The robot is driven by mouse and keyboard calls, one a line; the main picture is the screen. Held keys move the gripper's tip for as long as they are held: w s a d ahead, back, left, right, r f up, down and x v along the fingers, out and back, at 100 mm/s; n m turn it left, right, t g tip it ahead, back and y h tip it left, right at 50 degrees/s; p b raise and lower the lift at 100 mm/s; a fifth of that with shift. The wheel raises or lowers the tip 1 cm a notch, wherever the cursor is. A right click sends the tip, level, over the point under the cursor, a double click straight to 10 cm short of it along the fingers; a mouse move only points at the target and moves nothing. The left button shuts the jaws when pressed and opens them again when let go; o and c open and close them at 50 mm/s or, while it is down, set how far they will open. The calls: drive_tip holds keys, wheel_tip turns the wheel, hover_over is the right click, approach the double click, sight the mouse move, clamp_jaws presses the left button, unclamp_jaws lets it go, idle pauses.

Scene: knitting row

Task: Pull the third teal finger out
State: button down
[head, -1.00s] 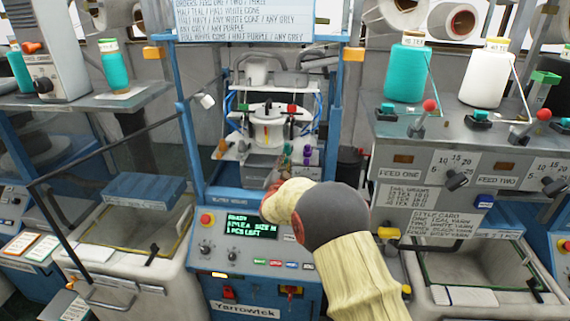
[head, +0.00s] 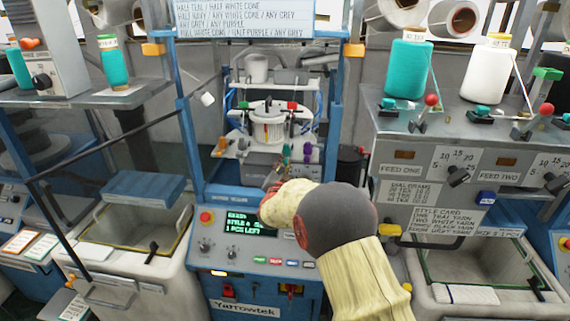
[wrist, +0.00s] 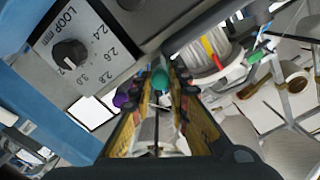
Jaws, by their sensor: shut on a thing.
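The teal finger shows as a small rounded teal tip (wrist: 160,79) between my jaws in the wrist view. My gripper (wrist: 160,92) is shut on it, its yellow-sided fingers on either side. In the head view my gripper (head: 274,179) is at the front of the knitting machine, just below a small teal piece (head: 286,151). Purple pieces (head: 308,150) stand to the right of it. My wrist hides part of this row, so I cannot tell the teal finger's place in it.
A white drum (head: 268,128) stands behind the row; it also shows in the wrist view (wrist: 205,55). A loop dial (wrist: 70,53) is close by on the left there. Blue posts (head: 190,140) flank the opening. A control panel (head: 250,225) lies below.

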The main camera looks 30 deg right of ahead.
drive_tip(key=shift+s+a, duration=0.2)
drive_tip(key=c, duration=1.7)
unclamp_jaws()
drive_tip(key=shift+s, duration=0.1)
